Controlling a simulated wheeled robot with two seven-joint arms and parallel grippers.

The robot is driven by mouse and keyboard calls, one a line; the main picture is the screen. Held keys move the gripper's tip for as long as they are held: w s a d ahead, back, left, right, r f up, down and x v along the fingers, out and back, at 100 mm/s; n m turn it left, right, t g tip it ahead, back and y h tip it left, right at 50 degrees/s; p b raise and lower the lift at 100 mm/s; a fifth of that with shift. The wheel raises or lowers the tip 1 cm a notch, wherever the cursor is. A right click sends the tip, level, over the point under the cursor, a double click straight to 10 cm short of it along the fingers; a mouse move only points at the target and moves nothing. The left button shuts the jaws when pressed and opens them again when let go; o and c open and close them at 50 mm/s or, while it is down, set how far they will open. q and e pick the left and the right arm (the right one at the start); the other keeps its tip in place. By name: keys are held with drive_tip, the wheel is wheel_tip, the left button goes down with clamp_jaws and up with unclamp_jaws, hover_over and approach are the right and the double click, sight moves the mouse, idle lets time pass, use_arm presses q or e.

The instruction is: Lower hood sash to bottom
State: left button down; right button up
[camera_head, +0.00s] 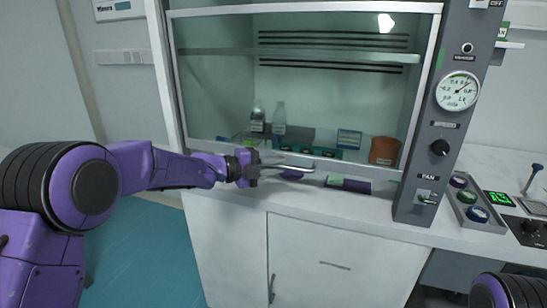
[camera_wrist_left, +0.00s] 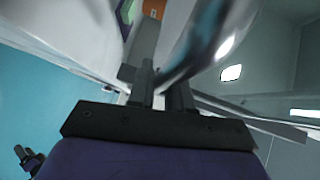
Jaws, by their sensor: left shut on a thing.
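The fume hood sash (camera_head: 300,95) is a framed glass pane across the hood front, and its lower edge is close above the white worktop. I cannot tell how much gap is left under it. A silver sash handle (camera_head: 291,167) shows at the lower edge. My left gripper (camera_head: 256,167) is shut on the handle at its left part. In the left wrist view the shiny handle (camera_wrist_left: 196,45) passes between the dark fingers of my left gripper (camera_wrist_left: 163,88). My right gripper is out of view; only part of my right arm shows at the bottom right corner.
Bottles (camera_head: 279,117), a brown beaker (camera_head: 384,151) and a blue box (camera_head: 349,139) stand behind the glass. A purple box (camera_head: 349,185) lies at the worktop front. The grey control panel (camera_head: 425,160) with gauge and knob borders the right side. A tray (camera_head: 474,205) stands further right.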

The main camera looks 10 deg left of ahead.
use_arm(q)
wheel_tip(320, 180, down, 6)
drive_tip(key=b, duration=0.2)
drive_tip(key=shift+r+b, duration=0.1)
drive_tip(key=shift+b, duration=0.25)
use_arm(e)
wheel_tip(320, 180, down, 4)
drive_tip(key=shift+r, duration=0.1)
use_arm(q)
drive_tip(key=c, duration=1.1)
unclamp_jaws()
drive_tip(key=shift+c, duration=0.2)
drive_tip(key=b+v, duration=0.1)
drive_tip(key=v, duration=0.9)
drive_tip(key=shift+s+a, duration=0.2)
drive_tip(key=shift+s, duration=0.05)
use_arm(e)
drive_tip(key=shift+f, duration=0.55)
use_arm(q)
drive_tip(key=shift+r, duration=0.1)
